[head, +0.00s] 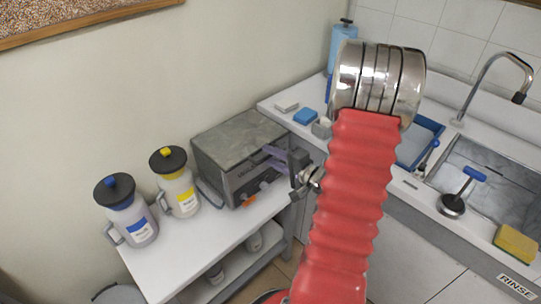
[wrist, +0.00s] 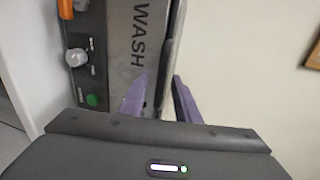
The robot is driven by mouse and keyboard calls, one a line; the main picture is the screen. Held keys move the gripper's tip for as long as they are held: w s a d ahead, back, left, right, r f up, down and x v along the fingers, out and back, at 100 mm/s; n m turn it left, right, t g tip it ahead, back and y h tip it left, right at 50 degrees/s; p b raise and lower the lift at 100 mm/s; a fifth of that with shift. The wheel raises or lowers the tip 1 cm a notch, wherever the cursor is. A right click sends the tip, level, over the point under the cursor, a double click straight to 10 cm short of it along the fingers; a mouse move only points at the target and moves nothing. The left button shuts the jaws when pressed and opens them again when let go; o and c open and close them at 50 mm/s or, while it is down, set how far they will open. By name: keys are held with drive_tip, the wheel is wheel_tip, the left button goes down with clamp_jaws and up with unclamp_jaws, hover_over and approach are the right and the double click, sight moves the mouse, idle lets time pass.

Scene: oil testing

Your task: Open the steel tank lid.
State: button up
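The steel tank (head: 221,165) is a grey metal box on the white table by the wall. Its flat lid (head: 238,138) lies level on top, looking shut. In the wrist view, turned sideways, the tank's WASH label (wrist: 139,35) and front knobs show, with the lid edge (wrist: 176,40) nearly edge-on. My gripper (head: 269,155) is at the tank's right front corner, at about lid height. Its two purple fingers (wrist: 160,85) are apart, one over the front face and one past the top edge. I cannot tell if they touch the lid.
Two labelled jugs, one blue-capped (head: 132,212) and one yellow-capped (head: 178,183), stand left of the tank. An orange part (head: 248,202) sits at its front. A counter with a sink (head: 485,185) is at right. The wall is close behind the tank.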

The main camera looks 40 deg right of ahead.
drive_tip(key=shift+w+f, duration=0.1)
drive_tip(key=shift+w, duration=0.4)
clamp_jaws()
idle(0.3)
drive_tip(key=shift+s, duration=0.1)
